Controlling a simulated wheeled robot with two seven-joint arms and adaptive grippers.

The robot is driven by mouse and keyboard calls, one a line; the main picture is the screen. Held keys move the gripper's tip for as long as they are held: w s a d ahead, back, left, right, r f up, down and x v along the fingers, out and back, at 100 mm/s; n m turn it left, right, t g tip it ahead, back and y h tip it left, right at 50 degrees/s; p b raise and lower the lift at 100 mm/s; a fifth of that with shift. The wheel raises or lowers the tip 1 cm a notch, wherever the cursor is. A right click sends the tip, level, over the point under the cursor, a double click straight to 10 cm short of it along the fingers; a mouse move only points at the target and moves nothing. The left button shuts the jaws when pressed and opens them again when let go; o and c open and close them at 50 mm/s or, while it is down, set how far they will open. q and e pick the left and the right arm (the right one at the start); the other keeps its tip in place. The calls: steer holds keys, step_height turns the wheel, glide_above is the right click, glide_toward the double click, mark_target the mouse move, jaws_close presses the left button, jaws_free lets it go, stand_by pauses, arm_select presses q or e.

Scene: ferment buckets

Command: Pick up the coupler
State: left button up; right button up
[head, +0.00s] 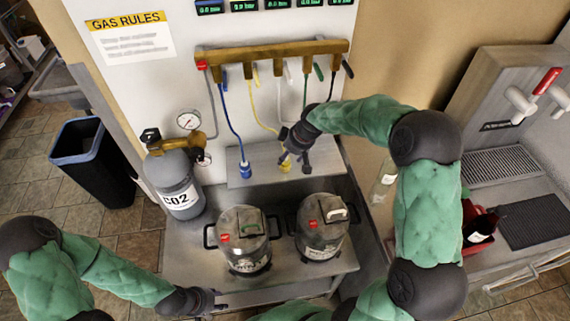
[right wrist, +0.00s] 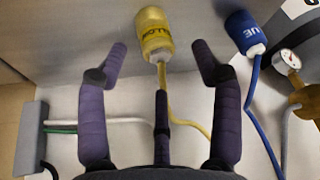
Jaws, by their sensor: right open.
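A yellow coupler (right wrist: 154,34) with dark lettering sits on a grey surface at the end of a yellow hose. It also shows in the head view (head: 285,167), partly hidden by my right gripper. A blue coupler (right wrist: 243,32) on a blue hose stands to its right in the wrist view, and to its left in the head view (head: 244,169). My right gripper (right wrist: 160,62) is open, its fingers to either side of the yellow coupler's hose end, with gaps on both sides. My left gripper (head: 217,300) is low, near the bench's front edge; its jaw state is unclear.
Two metal kegs (head: 243,240) (head: 321,228) stand on the bench (head: 185,262) before the grey shelf (head: 234,181). A CO2 cylinder (head: 178,187) with a gauge stands at left. Hoses hang from the brass manifold (head: 270,54). A bottle (head: 383,178) is at right.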

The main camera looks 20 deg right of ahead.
mark_target(287, 159)
steer(key=x, duration=0.2)
steer(key=b+x, duration=0.1)
steer(key=x, duration=0.1)
steer(key=shift+d+f, duration=0.15)
steer(key=shift+f, duration=0.25)
steer(key=shift+c, duration=0.3)
steer(key=c, duration=1.2)
